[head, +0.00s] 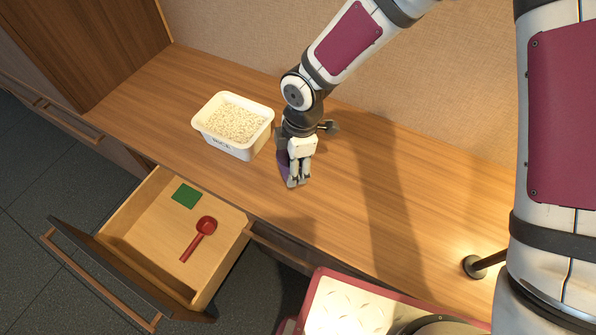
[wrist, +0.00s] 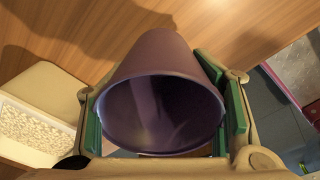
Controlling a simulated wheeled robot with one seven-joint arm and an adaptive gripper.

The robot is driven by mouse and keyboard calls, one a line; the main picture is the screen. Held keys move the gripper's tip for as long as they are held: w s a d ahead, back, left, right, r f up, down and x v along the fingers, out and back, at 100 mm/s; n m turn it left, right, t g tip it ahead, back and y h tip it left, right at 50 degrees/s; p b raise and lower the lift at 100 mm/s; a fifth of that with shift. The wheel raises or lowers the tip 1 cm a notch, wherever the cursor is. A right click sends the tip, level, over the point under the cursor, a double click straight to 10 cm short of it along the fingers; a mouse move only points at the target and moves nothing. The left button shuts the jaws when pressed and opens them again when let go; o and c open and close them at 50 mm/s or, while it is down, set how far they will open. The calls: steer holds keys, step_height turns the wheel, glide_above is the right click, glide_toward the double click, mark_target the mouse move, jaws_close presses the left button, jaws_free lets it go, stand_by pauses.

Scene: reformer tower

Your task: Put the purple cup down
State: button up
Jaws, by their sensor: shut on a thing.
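The purple cup (wrist: 162,104) is between the green finger pads of my gripper (wrist: 164,118) in the wrist view, with its open mouth facing the camera. My gripper is shut on it. In the head view my gripper (head: 298,184) is over the wooden counter (head: 400,200), right of the rice tub. Only a sliver of the purple cup (head: 283,166) shows there, mostly hidden behind the fingers. I cannot tell whether the cup touches the counter.
A white tub of rice (head: 233,125) stands close left of my gripper. Below it a drawer (head: 140,226) is open, holding a red scoop (head: 200,238) and a green square (head: 186,195). The counter to the right of my gripper is largely clear.

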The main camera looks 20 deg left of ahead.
steer(key=shift+w+d, duration=0.3)
steer(key=shift+d, duration=0.15)
steer(key=shift+d+f+b, duration=0.1)
steer(key=shift+f+b, duration=0.9)
steer(key=shift+f, duration=0.85)
steer(key=o, duration=1)
steer(key=shift+o, duration=0.2)
step_height(320, 180, up, 12)
steer(key=d+p, duration=0.1)
steer(key=p, duration=0.3)
steer(key=shift+w+p, duration=0.35)
steer(key=shift+w, duration=0.05)
steer(key=shift+d, duration=0.1)
